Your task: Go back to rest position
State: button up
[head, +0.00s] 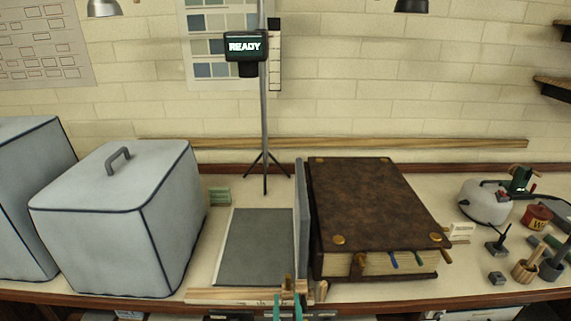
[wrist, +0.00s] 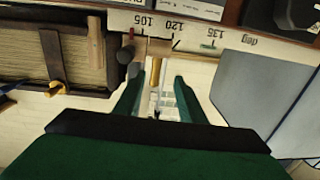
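My gripper (head: 288,309) is at the front edge of the bench, low in the head view, in front of the narrow gap between a dark grey panel and a large brown book. Its two green fingers also show in the wrist view (wrist: 159,78), standing apart. A thin brass-coloured upright piece (wrist: 155,72) appears between the fingertips, with pale gaps on both sides, so I see no grip on it. Its lower part and what lies beneath are too small to tell.
The thick brown book (head: 375,200) lies right of an upright grey board (head: 301,220). A flat dark grey panel (head: 256,247) lies left of the board. A pale covered box (head: 120,220) stands at left. Small tools and a grey-white pot (head: 484,203) crowd the right.

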jog(key=s+f+m+g+h, duration=0.1)
jog(key=s+f, duration=0.2)
jog(key=s, duration=0.8)
jog(key=s+f, duration=0.3)
jog(key=s, duration=0.7)
jog(key=s+r, duration=0.2)
jog(key=s, duration=0.7)
jog(key=s+r+g, duration=0.1)
jog(key=s+r, duration=0.2)
jog(key=s, duration=0.7)
jog(key=shift+s+a+r+g, duration=0.15)
jog(key=shift+s+r+g, duration=0.05)
jog(key=shift+r+g, duration=0.15)
